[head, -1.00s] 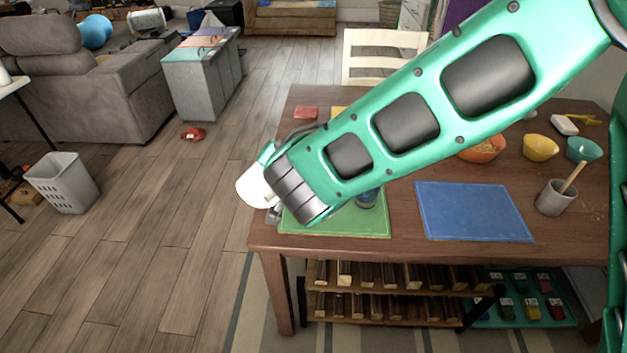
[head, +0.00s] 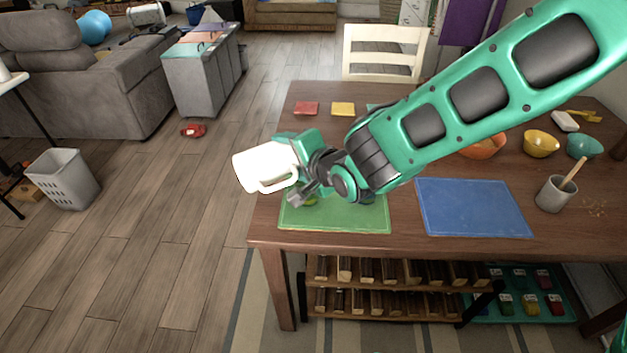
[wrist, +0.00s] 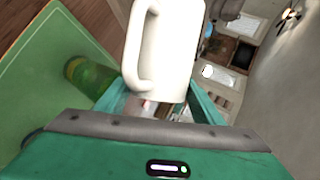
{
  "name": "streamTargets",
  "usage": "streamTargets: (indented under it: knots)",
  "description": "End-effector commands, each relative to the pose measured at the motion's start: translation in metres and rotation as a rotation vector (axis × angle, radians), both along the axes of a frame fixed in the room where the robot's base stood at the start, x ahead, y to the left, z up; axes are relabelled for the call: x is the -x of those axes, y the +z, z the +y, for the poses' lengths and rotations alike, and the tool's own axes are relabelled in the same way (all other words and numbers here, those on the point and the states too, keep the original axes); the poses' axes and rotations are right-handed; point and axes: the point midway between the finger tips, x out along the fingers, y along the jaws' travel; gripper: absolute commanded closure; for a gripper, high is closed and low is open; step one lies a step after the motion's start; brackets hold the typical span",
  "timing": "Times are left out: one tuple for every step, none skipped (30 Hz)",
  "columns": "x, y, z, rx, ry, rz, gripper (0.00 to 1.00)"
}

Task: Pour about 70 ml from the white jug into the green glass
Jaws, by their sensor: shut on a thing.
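The white jug (head: 262,167) is held in my gripper (head: 298,165), tilted well over to the left, high over the left end of the table. Its handle faces the front. In the wrist view the jug (wrist: 175,55) stands between the two teal fingers of my gripper (wrist: 163,100), which is shut on it. The green glass (wrist: 88,76) is on the green mat, left of the jug in the wrist view. In the head view only a small part of the green glass (head: 311,199) shows below my gripper. The jug's contents are not visible.
The green mat (head: 345,217) lies at the table's left front, beside a blue mat (head: 473,208). A grey cup with a stick (head: 553,194) and several bowls stand to the right. Red (head: 306,108) and yellow (head: 343,109) squares lie behind. A white chair (head: 384,54) stands beyond.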

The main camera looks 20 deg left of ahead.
Motion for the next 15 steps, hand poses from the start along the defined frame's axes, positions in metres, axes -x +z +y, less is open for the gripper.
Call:
streamTargets:
  knots:
    - [-0.0014, 0.0015, -0.0008, -0.010, -0.001, 0.003, 1.00]
    - [-0.0014, 0.0015, -0.0011, -0.014, -0.001, 0.006, 1.00]
    - [-0.0015, 0.0017, -0.0014, -0.019, 0.000, 0.009, 1.00]
    - [-0.0016, 0.0018, -0.0017, -0.022, 0.000, 0.012, 1.00]
    - [-0.0019, 0.0019, -0.0022, -0.026, 0.000, 0.015, 1.00]
    - [-0.0024, 0.0020, -0.0028, -0.029, -0.001, 0.018, 1.00]
    - [-0.0027, 0.0020, -0.0032, -0.032, -0.001, 0.020, 1.00]
    - [-0.0030, 0.0021, -0.0036, -0.036, -0.001, 0.021, 1.00]
    - [-0.0030, 0.0023, -0.0039, -0.040, 0.000, 0.025, 1.00]
    - [-0.0030, 0.0025, -0.0041, -0.045, 0.000, 0.027, 1.00]
    - [-0.0033, 0.0026, -0.0045, -0.049, -0.001, 0.029, 1.00]
    - [-0.0040, 0.0026, -0.0052, -0.053, -0.001, 0.033, 1.00]
    - [-0.0042, 0.0027, -0.0056, -0.058, -0.001, 0.035, 1.00]
    - [-0.0045, 0.0027, -0.0060, -0.061, -0.001, 0.039, 1.00]
    - [-0.0049, 0.0027, -0.0066, -0.067, -0.001, 0.044, 1.00]
